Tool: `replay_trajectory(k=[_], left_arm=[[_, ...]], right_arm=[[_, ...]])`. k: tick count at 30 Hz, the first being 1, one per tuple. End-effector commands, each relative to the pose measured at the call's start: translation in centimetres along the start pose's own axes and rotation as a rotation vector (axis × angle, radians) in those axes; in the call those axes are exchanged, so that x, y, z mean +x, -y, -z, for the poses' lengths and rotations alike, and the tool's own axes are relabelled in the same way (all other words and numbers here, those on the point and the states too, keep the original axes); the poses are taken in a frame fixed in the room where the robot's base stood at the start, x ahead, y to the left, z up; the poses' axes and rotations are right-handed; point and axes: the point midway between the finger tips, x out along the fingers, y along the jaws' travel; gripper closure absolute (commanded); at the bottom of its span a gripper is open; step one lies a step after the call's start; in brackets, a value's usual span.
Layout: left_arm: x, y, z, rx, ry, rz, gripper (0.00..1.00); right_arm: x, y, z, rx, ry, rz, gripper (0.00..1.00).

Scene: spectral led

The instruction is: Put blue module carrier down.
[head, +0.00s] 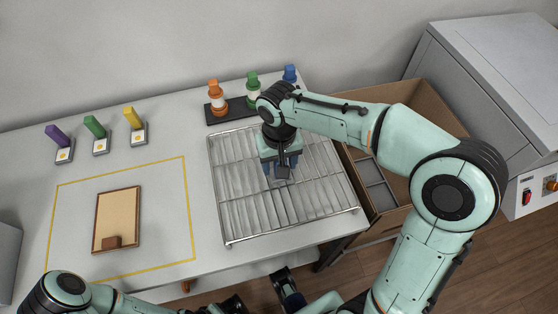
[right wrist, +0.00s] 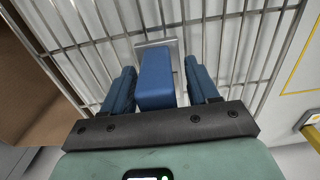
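The blue module carrier has a blue block-shaped handle (right wrist: 156,78) and a grey base plate (head: 283,174). It is at the wire rack (head: 228,190), around the rack's middle. My right gripper (head: 281,166) is above the rack, its two dark blue fingers (right wrist: 160,85) on either side of the handle. In the right wrist view a narrow gap shows between handle and fingers, clearest on the right, so the gripper looks open around it. Whether the base rests fully on the wires is hard to see. My left arm is at the bottom left; its gripper's state is unclear.
Purple (head: 58,137), green (head: 95,127) and yellow (head: 133,118) carriers stand at the back left. Orange (head: 215,95) and green (head: 252,80) bottle-like items stand behind the rack; a blue one (head: 290,73) is partly hidden. A clipboard-like board (head: 117,215) lies inside a yellow outline. A cardboard box (head: 405,100) is at right.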

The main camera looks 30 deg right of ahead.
Motion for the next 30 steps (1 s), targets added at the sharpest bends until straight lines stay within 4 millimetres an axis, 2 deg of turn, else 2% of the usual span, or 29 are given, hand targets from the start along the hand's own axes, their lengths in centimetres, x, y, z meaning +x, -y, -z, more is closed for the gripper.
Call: replay_trajectory(k=[4,8,18,21,25,30], left_arm=[[-0.1,0.0,-0.1,0.0,0.001,0.0,1.0],[-0.4,-0.1,-0.2,0.0,0.006,0.001,1.0],[-1.5,-0.3,-0.9,-0.002,0.026,0.005,1.0],[-1.8,-0.3,-1.0,-0.003,0.031,0.006,1.0],[-2.0,-0.3,-1.1,-0.003,0.034,0.007,1.0],[-2.0,-0.3,-1.2,-0.004,0.035,0.008,1.0]], right_arm=[[-0.3,0.0,0.0,0.0,-0.001,0.0,0.41],[-1.6,0.0,0.1,0.0,-0.004,0.002,0.41],[-8.8,0.1,0.1,-0.001,-0.005,0.003,0.41],[-10.5,0.1,0.1,-0.001,-0.004,0.003,0.41],[-11.9,0.0,0.0,0.0,-0.002,0.001,0.41],[-12.4,0.0,0.0,-0.001,0.0,0.001,0.41]])
